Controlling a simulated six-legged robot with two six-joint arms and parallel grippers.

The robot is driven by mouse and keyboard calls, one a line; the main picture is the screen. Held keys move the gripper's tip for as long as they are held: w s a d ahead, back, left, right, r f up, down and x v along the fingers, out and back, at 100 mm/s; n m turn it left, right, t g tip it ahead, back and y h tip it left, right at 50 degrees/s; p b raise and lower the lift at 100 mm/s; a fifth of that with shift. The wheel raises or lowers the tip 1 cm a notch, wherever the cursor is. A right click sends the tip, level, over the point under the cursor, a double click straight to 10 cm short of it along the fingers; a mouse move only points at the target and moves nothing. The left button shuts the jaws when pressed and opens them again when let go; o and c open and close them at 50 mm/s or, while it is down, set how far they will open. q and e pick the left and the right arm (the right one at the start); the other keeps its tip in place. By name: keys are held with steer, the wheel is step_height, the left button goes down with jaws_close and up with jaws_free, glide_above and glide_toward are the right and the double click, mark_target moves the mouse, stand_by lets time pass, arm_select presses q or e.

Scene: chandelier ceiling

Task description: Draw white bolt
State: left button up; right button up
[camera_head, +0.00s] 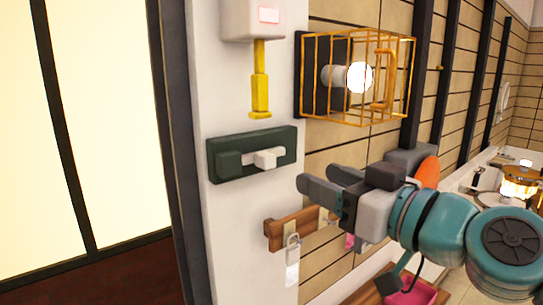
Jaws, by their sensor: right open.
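The white bolt (268,158) is a small pale piece on a dark green plate (283,138) fixed to the white wall post. A raised green block (229,161) sits to its left on the same plate. My right gripper (322,180) comes in from the right, below and to the right of the bolt. Its two grey fingers are apart and point left, with nothing seen between them. It appears clear of the bolt. My left gripper is not in view.
A yellow lever (260,85) hangs from a white box (254,18) above the plate. An orange wire cage (345,75) around a lamp juts out at upper right.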

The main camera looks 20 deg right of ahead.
mark_target(272, 160)
steer(key=x, duration=1.3)
steer(key=shift+f, duration=0.15)
steer(key=shift+s+d, duration=0.1)
steer(key=shift+s, duration=0.25)
jaws_close()
steer(key=shift+d, duration=0.1)
